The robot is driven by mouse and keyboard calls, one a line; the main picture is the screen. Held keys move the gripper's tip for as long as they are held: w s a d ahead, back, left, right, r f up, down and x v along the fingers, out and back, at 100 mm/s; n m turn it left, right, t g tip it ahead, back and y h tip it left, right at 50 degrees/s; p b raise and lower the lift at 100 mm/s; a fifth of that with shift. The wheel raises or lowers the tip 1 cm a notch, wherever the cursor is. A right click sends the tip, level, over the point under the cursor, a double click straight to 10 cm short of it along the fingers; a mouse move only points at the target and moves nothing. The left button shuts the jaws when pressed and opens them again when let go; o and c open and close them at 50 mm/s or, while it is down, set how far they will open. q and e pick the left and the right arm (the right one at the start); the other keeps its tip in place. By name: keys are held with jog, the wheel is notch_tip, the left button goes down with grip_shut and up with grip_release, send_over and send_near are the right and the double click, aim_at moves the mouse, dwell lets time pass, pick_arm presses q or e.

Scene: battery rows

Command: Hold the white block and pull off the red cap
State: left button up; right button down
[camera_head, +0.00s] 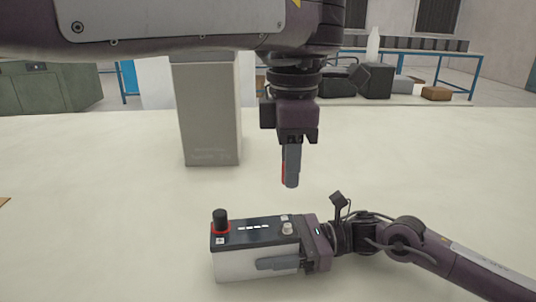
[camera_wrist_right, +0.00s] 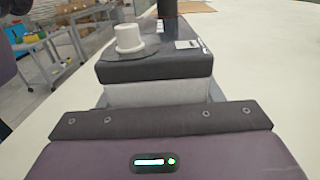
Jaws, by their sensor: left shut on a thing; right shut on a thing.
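The white block (camera_head: 235,266) is a battery-like box with a black top, lying on the pale table. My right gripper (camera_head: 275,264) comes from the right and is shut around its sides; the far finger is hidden. The block's near end also shows in the right wrist view (camera_wrist_right: 160,92). A bare pale post (camera_head: 287,229) stands on its right end, a black post (camera_head: 220,221) with a red ring at its base on the left. My left gripper (camera_head: 291,182) points down above the block, shut on the red cap (camera_head: 284,173), which is apart from the block and mostly hidden behind a finger.
A tall grey box (camera_head: 209,120) stands on the table behind and left of the block. A far bench holds dark boxes and a white bottle (camera_head: 373,45).

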pick_arm(q)
jog(key=shift+r, duration=0.75)
dwell(0.3)
jog(key=shift+r, duration=2.35)
pick_arm(e)
jog(key=shift+c, duration=1.8)
grip_release()
jog(key=d, duration=0.7)
jog(key=w+d, duration=0.1)
jog(key=d, duration=0.3)
jog(key=shift+w+d, duration=0.1)
jog(key=shift+d, duration=0.4)
